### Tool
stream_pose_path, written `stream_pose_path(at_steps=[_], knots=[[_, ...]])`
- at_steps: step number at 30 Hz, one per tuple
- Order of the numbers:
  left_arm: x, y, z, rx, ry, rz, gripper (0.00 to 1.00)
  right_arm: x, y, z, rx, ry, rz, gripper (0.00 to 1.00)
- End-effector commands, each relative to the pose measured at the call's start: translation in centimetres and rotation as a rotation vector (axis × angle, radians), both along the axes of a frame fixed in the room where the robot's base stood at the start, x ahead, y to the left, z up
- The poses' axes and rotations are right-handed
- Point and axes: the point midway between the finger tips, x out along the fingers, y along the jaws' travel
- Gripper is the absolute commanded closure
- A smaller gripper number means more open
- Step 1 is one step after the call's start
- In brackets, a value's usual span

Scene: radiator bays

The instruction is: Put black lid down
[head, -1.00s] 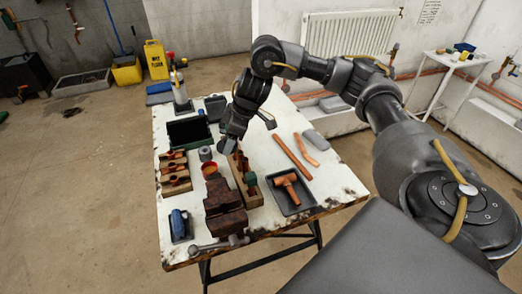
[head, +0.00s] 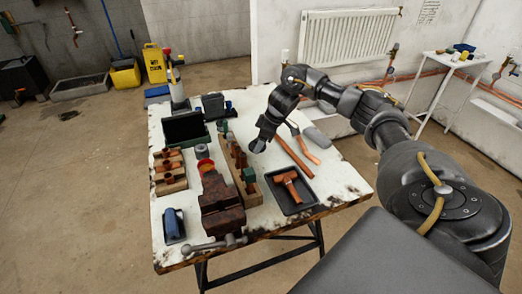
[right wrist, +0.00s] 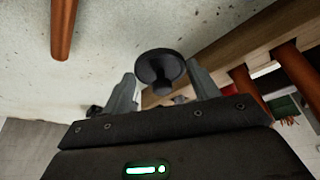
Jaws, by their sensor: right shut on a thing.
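The black lid (right wrist: 158,68) is a round dark disc with a short knob. In the right wrist view it sits between the fingertips of my right gripper (right wrist: 163,82), which is shut on its knob. In the head view my right gripper (head: 260,144) is over the white worktable (head: 235,226), just right of the long wooden rack (head: 248,193). The lid is hard to tell from the dark gripper there. I cannot tell whether the lid touches the tabletop. My left gripper is not in view.
A copper pipe (head: 296,157) lies right of the gripper, and a dark tray (head: 305,196) with a copper tee stands nearer. The table's right side has bare patches.

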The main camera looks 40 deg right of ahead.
Motion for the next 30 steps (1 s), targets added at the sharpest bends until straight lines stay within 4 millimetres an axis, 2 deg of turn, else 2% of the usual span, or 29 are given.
stream_pose_path(at_steps=[5,13,26,27,30], knots=[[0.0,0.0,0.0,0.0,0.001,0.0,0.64,0.0,0.0,-0.5,0.001,0.001,0.0,0.61],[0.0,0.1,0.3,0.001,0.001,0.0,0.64,-0.1,0.0,-3.8,0.0,0.002,-0.001,0.61],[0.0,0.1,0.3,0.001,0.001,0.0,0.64,0.0,0.1,-4.5,0.001,0.001,0.0,0.61],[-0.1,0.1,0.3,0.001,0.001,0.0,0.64,0.0,0.0,-4.5,0.0,0.0,0.0,0.36],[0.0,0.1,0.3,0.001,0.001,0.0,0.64,0.0,0.0,-4.4,0.0,0.0,0.0,0.23]])
